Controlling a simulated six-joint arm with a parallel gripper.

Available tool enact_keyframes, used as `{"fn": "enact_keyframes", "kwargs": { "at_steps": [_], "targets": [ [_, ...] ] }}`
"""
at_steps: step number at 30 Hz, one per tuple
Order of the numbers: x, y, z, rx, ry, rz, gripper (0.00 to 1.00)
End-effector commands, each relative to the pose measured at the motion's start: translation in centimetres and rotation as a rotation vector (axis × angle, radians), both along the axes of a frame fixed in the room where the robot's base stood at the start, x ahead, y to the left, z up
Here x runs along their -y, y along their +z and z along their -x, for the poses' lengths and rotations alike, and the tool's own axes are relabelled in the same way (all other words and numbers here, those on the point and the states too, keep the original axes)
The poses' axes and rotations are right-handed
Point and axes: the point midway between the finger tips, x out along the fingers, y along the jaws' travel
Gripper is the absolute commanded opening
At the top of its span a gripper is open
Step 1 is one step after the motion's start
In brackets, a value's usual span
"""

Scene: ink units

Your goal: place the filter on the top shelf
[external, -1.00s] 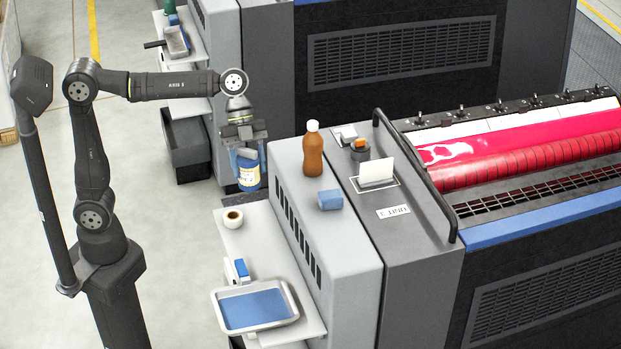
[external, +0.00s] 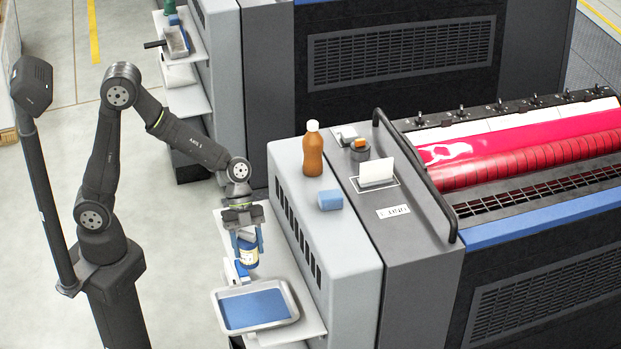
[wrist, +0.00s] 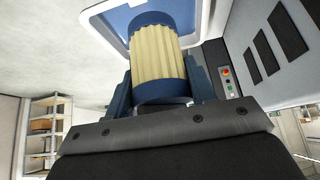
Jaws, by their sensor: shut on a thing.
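The filter (external: 249,257) is a short cylinder with blue end caps and a pale pleated body. My gripper (external: 247,241) points down and is shut on it, one blue finger on each side. In the wrist view the filter (wrist: 155,50) stands out between the fingers, its pleats clearly visible. In the external view it overlaps the light grey shelf (external: 312,318) on the side of the near ink unit, behind the tray. I cannot tell its exact height or whether it touches the shelf.
A metal tray with a blue bottom (external: 256,308) sits at the shelf's front end. A blue and white box (external: 232,271) is partly hidden beside the filter. A brown bottle (external: 313,155) and a blue cylinder (external: 330,200) stand or lie on the unit's top.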

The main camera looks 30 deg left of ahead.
Motion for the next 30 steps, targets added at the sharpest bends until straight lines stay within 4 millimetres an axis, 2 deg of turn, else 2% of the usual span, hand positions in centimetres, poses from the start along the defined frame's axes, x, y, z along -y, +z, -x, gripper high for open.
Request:
{"fn": "enact_keyframes", "kwargs": {
  "at_steps": [15, 18, 23, 30],
  "targets": [
    [-0.1, -6.2, -10.1, -0.001, 0.003, -0.002, 0.26],
    [-0.1, -6.8, -11.1, 0.000, 0.002, 0.000, 0.26],
    [-0.1, -7.5, -11.5, -0.001, 0.001, 0.000, 0.26],
    [-0.1, -10.7, -11.4, -0.002, 0.000, -0.003, 0.26]
  ]
}}
